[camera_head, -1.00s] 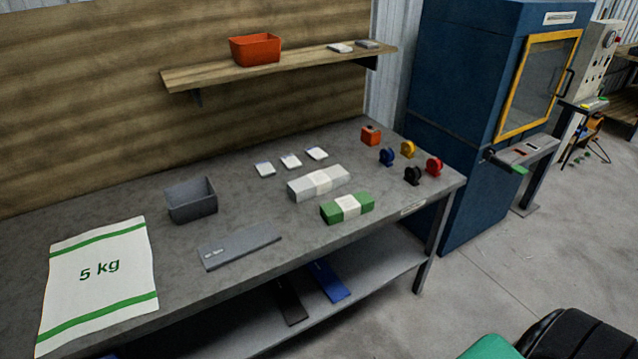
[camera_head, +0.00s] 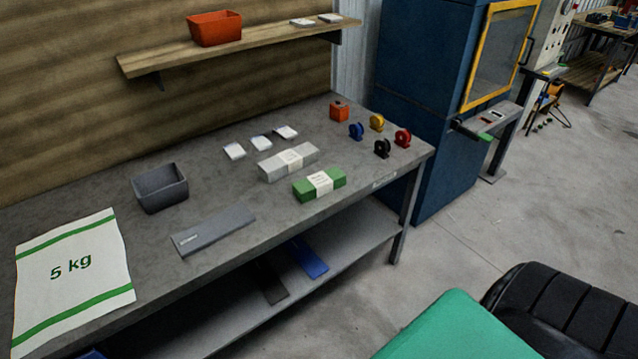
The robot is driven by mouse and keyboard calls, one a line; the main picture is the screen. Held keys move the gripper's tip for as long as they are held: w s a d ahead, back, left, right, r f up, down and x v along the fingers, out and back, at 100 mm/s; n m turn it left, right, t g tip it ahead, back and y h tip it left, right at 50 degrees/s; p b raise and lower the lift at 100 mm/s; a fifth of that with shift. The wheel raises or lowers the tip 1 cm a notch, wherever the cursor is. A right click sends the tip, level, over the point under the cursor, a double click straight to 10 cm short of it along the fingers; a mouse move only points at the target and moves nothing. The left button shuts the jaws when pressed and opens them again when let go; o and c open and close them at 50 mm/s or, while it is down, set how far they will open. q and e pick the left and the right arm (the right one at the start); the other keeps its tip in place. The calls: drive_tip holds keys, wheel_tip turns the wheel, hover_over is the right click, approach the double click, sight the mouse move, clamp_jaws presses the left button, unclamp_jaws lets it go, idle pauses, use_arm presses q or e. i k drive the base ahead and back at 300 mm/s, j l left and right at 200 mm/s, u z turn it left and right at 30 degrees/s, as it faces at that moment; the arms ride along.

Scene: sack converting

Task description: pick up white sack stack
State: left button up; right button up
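A white sack (camera_head: 75,265) marked "5 kg", with a green band near each end, lies flat at the left end of the grey workbench (camera_head: 215,205). I cannot tell whether it is one sack or several stacked. A white banded bundle (camera_head: 288,162) lies near the middle of the bench, with a green banded bundle (camera_head: 320,184) in front of it to the right. Neither of my grippers is in view.
A grey bin (camera_head: 160,187) and a flat grey bar (camera_head: 213,230) lie between sack and bundles. Several coloured tape rolls (camera_head: 382,148) stand at the right end. A shelf (camera_head: 250,44) hangs above.

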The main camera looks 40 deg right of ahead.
sight(288, 161)
drive_tip(key=i+l+u, duration=0.15)
drive_tip(key=l, duration=0.65)
drive_tip(key=l+u, duration=0.15)
drive_tip(key=l, duration=0.65)
